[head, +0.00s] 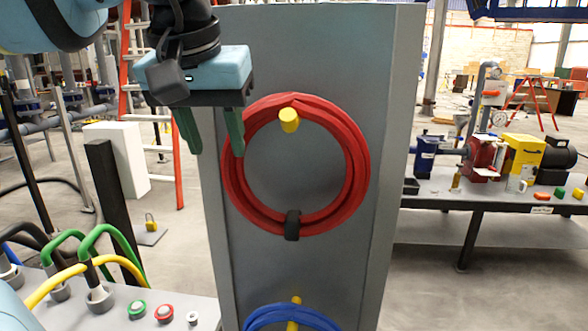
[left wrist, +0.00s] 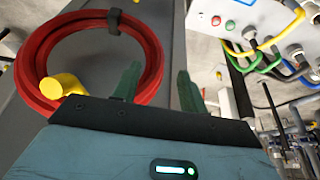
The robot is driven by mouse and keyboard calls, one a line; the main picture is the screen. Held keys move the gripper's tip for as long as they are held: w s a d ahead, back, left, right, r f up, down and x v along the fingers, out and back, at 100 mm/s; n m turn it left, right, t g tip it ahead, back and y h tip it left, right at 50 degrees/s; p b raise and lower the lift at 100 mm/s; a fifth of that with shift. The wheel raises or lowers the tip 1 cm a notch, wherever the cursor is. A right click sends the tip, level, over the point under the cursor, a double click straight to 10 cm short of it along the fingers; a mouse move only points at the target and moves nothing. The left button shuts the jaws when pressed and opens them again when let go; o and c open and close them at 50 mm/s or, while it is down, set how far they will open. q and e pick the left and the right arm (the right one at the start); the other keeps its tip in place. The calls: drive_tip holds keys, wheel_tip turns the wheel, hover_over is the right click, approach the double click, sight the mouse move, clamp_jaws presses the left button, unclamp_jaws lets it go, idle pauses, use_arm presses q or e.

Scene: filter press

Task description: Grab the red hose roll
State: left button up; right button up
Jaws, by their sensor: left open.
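The red hose roll (head: 357,165) hangs as a ring from a yellow peg (head: 289,120) on a grey panel. A black strap (head: 292,225) binds its bottom. My left gripper (head: 215,145) is open, its green fingers pointing down at the roll's upper left. One finger overlaps the ring's left side; the other is left of it. In the left wrist view, the near side of the red hose roll (left wrist: 152,50) appears between the spread fingers of my left gripper (left wrist: 160,72). I cannot tell the depth gap or any contact. My right gripper is not in view.
A blue hose (head: 290,317) hangs lower on the same grey panel (head: 385,120). A bench with green and yellow hoses (head: 60,278) and buttons stands at lower left. A workbench (head: 480,195) with machines stands at right. Open floor lies between panel and workbench.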

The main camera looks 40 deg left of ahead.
sight(228, 170)
use_arm(q)
drive_tip(key=shift+w+f, duration=0.25)
drive_tip(key=shift+f, duration=0.05)
drive_tip(key=shift+a+f, duration=0.1)
drive_tip(key=shift+f, duration=0.15)
drive_tip(key=x, duration=0.4)
drive_tip(key=shift+w+f, duration=0.15)
drive_tip(key=shift+f, duration=0.1)
drive_tip(key=shift+c, duration=0.6)
clamp_jaws()
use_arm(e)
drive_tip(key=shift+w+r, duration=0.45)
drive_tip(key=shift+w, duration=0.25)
use_arm(q)
drive_tip(key=shift+r, duration=0.1)
